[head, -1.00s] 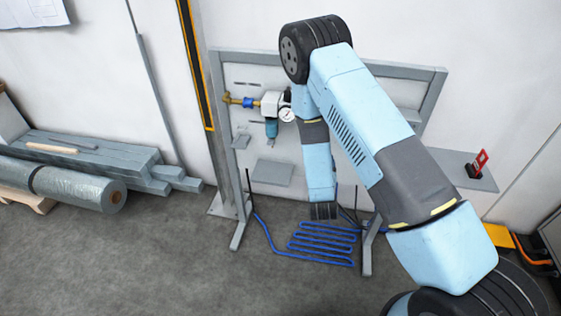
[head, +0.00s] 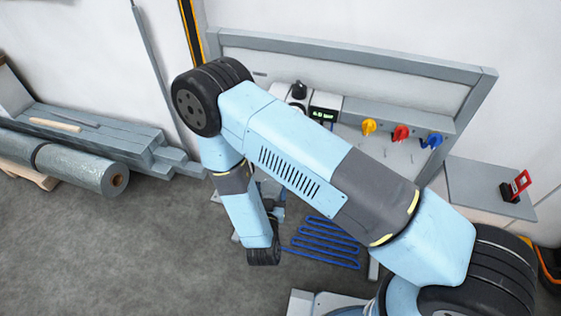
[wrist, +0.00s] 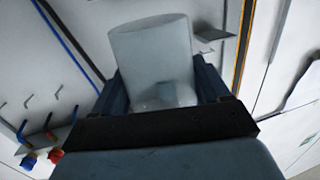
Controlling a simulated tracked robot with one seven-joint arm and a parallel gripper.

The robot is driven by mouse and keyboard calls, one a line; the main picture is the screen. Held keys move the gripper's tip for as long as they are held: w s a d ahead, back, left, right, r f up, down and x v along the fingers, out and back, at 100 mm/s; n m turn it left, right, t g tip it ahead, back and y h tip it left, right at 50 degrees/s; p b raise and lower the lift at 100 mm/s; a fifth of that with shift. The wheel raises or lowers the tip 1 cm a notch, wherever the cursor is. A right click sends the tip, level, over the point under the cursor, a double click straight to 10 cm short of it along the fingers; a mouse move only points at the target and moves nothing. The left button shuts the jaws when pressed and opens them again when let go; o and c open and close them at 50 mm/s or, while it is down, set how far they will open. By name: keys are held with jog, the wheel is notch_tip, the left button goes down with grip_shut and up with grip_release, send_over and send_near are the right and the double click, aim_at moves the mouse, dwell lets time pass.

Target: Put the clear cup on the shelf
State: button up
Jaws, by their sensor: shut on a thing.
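The clear cup (wrist: 150,48) stands up between the fingers of my gripper (wrist: 160,85) in the wrist view. My gripper is shut on it, and the cup looks pale and see-through, slightly tilted in the picture. A larger grey ledge (head: 475,190) is at the right in the head view. I cannot tell which is the task's shelf.
A grey frame (head: 350,57) stands behind my arm, with yellow (head: 369,127), red (head: 401,132) and blue knobs (head: 432,141). A blue coiled hose (head: 325,240) hangs low.

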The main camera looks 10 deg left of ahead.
aim_at(274, 188)
jog(key=w, duration=0.5)
jog(key=w+a, duration=0.1)
jog(key=w, duration=1)
jog(key=shift+w+a, duration=0.25)
jog(key=shift+w, duration=0.15)
jog(key=shift+w+f, duration=0.1)
jog(key=shift+w, duration=0.25)
jog(key=shift+f, duration=1.6)
jog(key=o, duration=1)
jog(key=shift+f, duration=0.1)
jog(key=shift+s+a, duration=0.1)
jog(key=shift+s, duration=0.2)
jog(key=s, duration=0.3)
jog(key=s+d, duration=0.1)
jog(key=s, duration=0.7)
jog(key=shift+s+d+r, duration=0.25)
jog(key=shift+d+r, duration=0.1)
jog(key=shift+r, duration=0.05)
